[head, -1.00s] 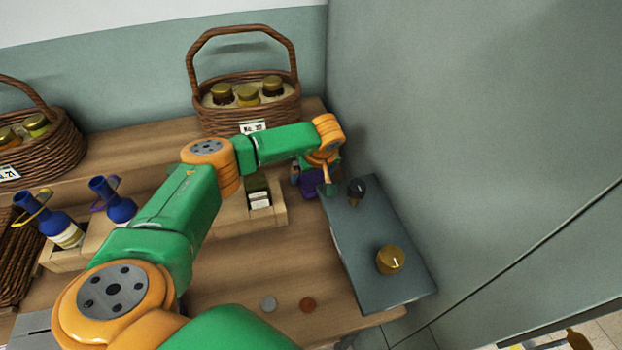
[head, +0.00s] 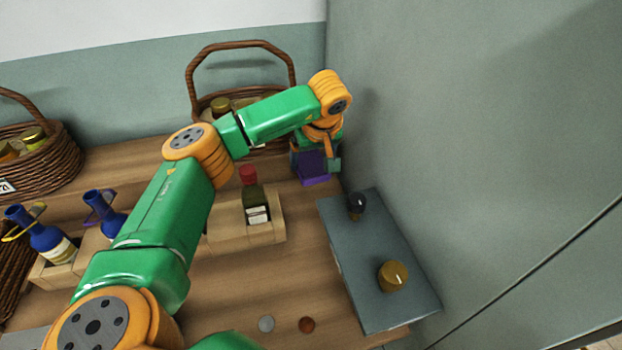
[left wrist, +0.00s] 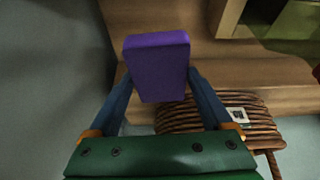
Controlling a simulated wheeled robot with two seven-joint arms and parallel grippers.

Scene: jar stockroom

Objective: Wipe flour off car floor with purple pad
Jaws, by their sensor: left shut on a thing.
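The purple pad (head: 314,168) is held in my left gripper (head: 318,158) above the back right part of the wooden counter. In the left wrist view the pad (left wrist: 158,66) sits between the two blue fingers of my left gripper (left wrist: 158,85), which are shut on it. The pad looks clear of the counter in the left wrist view, but the gap is hard to judge. No flour and no car floor can be made out in these frames. My right gripper is not in view.
A grey-blue panel with a dark knob (head: 357,203) and a brass knob (head: 393,276) stands at right, beside the green wall. A red-capped bottle (head: 254,197) sits in a wooden holder (head: 225,238). Wicker baskets (head: 198,100) stand behind. Two small discs (head: 307,325) lie in front.

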